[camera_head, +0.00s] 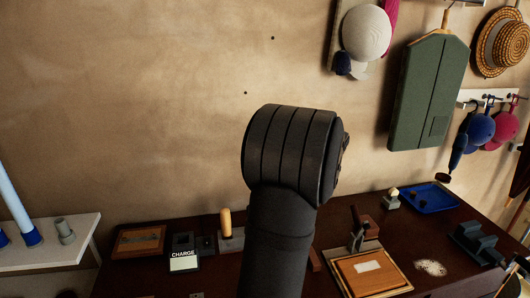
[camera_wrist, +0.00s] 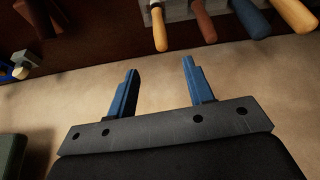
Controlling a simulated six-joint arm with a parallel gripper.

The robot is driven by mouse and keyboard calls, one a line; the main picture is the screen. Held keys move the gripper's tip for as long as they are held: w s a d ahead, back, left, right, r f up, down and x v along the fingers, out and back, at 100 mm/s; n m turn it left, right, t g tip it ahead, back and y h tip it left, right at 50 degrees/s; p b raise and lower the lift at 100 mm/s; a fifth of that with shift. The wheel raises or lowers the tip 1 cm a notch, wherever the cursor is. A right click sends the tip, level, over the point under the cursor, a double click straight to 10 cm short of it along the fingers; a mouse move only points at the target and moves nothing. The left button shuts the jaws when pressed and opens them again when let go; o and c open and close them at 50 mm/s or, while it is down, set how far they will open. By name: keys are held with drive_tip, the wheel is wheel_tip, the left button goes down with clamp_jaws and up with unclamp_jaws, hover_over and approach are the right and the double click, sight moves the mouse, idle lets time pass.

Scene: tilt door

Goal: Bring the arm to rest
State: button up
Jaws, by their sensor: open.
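My gripper (camera_wrist: 160,92) shows in the wrist view with its two blue fingers spread wide apart. Nothing is between them. Behind the fingers is bare tan wall. In the head view my dark arm rises in front of the wall from the lower middle, and the gripper itself does not show there.
A dark table (camera_head: 445,215) holds a wooden box (camera_head: 370,275), a blue tray (camera_head: 430,198) and a sign reading CHARGE (camera_head: 184,253). A white shelf (camera_head: 60,251) stands at left. A green garment bag (camera_head: 428,92) and hats hang at right. Several handles, one orange (camera_wrist: 292,14), show in the wrist view.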

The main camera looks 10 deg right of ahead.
drive_tip(key=x, duration=1.6)
drive_tip(key=shift+a+f, duration=0.1)
drive_tip(key=shift+f, duration=0.15)
drive_tip(key=shift+r, duration=0.15)
drive_tip(key=a+v, duration=0.1)
drive_tip(key=v, duration=1.6)
drive_tip(key=x, duration=1.2)
drive_tip(key=d+x, duration=0.1)
drive_tip(key=x, duration=0.4)
drive_tip(key=shift+w+f, duration=0.1)
drive_tip(key=shift+f, duration=0.3)
wheel_tip(320, 180, up, 5)
drive_tip(key=shift+r, duration=0.55)
